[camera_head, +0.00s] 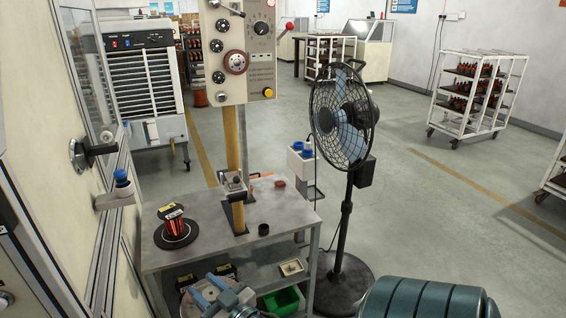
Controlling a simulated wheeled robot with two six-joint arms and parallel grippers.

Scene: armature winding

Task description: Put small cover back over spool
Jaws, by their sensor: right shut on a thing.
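The spool (175,223) of copper-red wire stands upright on its dark round base on the left of the metal table (205,257). Its top is dark with a yellow-and-white label. My right gripper (202,290), with blue fingers, is low at the front of the table, below and right of the spool. It is shut on a pale, partly hidden round piece (188,304) that looks like the small cover. Its exact outline is hard to make out. The gripper is apart from the spool. My left gripper is not in view.
A winding machine panel on a yellow post (233,150) rises behind the table's middle. A small black cup (263,229) stands on the tabletop. A pedestal fan (345,120) stands to the right.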

